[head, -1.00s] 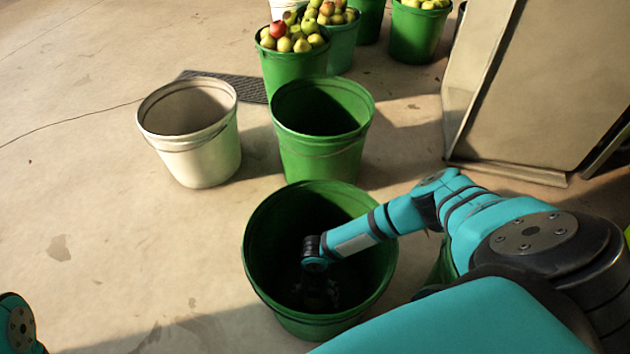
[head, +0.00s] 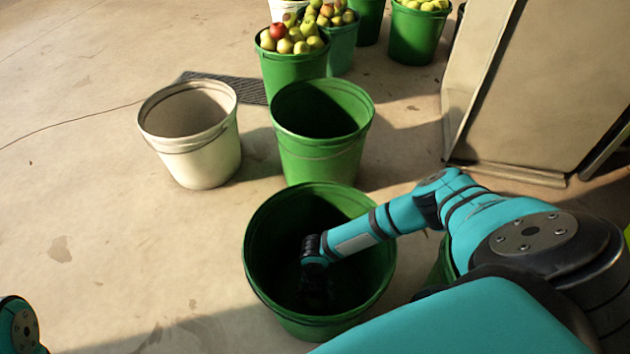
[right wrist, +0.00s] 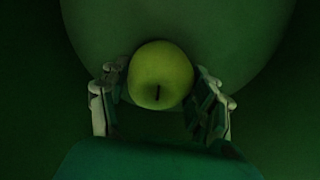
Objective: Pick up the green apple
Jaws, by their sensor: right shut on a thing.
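The green apple (right wrist: 160,75) shows in the right wrist view, stem toward the camera, between the two fingers of my right gripper (right wrist: 160,105). The gripper is shut on it. In the head view my right gripper (head: 316,285) is down inside the nearest green bucket (head: 262,285), dark in shadow, and the apple cannot be made out there. Of my left arm only a small part shows at the lower left corner of the head view; its gripper is out of view.
An empty-looking green bucket (head: 322,160) and a white bucket (head: 205,160) stand just beyond. Farther back are green buckets heaped with apples (head: 298,42). A large beige metal panel (head: 540,80) stands at the right. The floor (head: 80,200) at the left is clear.

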